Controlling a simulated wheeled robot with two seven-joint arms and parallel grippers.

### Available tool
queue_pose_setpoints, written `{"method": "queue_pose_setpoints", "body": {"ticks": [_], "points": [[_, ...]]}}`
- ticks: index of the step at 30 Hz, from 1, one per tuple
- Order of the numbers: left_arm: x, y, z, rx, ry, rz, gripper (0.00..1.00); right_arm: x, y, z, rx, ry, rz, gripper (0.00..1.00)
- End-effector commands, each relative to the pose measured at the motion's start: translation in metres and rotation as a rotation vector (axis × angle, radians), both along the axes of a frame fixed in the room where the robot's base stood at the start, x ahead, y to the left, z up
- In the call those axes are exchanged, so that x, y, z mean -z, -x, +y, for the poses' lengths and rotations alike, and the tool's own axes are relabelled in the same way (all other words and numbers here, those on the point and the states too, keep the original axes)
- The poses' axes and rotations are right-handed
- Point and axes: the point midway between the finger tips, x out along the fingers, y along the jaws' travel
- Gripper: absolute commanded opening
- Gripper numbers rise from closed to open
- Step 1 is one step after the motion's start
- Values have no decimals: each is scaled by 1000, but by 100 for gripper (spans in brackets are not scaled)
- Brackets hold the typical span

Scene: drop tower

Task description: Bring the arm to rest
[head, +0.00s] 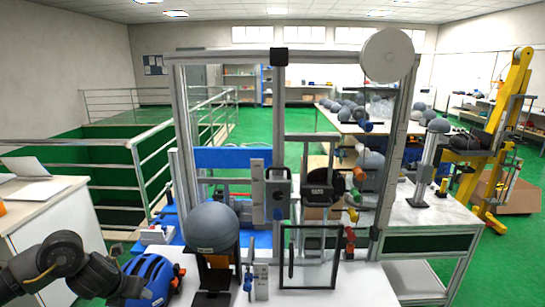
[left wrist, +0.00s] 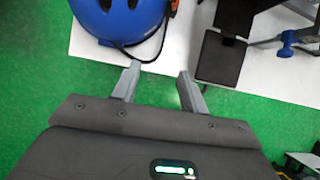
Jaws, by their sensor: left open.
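My left gripper (left wrist: 159,78) is open in the left wrist view, its two grey fingers apart with nothing between them. Its tips are at the white table's edge, with green floor below. In the head view my left arm (head: 62,262) comes in at the lower left, bent, and its fingers cannot be made out. A blue helmet (head: 152,276) lies on the table beside the arm; it also shows in the left wrist view (left wrist: 118,18), with its black strap hanging close to the left finger. My right arm is not in view.
The drop tower's metal frame (head: 183,130) stands on the white table (head: 350,288). A grey dome headform (head: 211,226) on a black stand is right of the helmet. A white cabinet (head: 60,228) stands at left. A black plate (left wrist: 221,58) is right of the fingers.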

Motion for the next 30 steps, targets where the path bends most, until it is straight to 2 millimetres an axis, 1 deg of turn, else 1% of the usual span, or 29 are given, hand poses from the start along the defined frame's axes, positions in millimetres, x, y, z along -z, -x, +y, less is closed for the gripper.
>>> {"method": "queue_pose_setpoints", "body": {"ticks": [1,5,6,8,9,11,12,14,15,16,17,18,20,21,24,27,30], "points": [[9,1,-15,-8,33,-11,44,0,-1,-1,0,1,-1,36],[27,4,-61,-60,147,-50,44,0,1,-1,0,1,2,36],[33,6,-77,-84,192,-62,44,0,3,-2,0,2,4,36],[42,12,-102,-129,269,-78,44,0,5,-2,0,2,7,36],[48,17,-121,-171,331,-87,44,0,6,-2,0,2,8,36],[56,27,-150,-255,441,-96,44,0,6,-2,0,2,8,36],[61,36,-169,-329,526,-98,44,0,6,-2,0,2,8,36],[66,51,-194,-470,661,-93,44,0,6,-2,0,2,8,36],[68,63,-206,-576,750,-84,44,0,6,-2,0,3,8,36],[70,71,-213,-663,813,-75,44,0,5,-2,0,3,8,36],[72,80,-218,-756,873,-64,44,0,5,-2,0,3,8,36],[75,93,-222,-887,949,-45,44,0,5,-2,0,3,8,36],[80,114,-222,-1097,1049,-15,44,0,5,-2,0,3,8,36],[84,129,-219,-1242,1103,6,44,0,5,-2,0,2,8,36],[95,165,-206,-1574,1191,47,44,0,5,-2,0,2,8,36],[106,197,-192,-1843,1229,74,44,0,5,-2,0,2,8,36],[114,228,-180,-2073,1239,89,44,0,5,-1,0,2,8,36]]}}
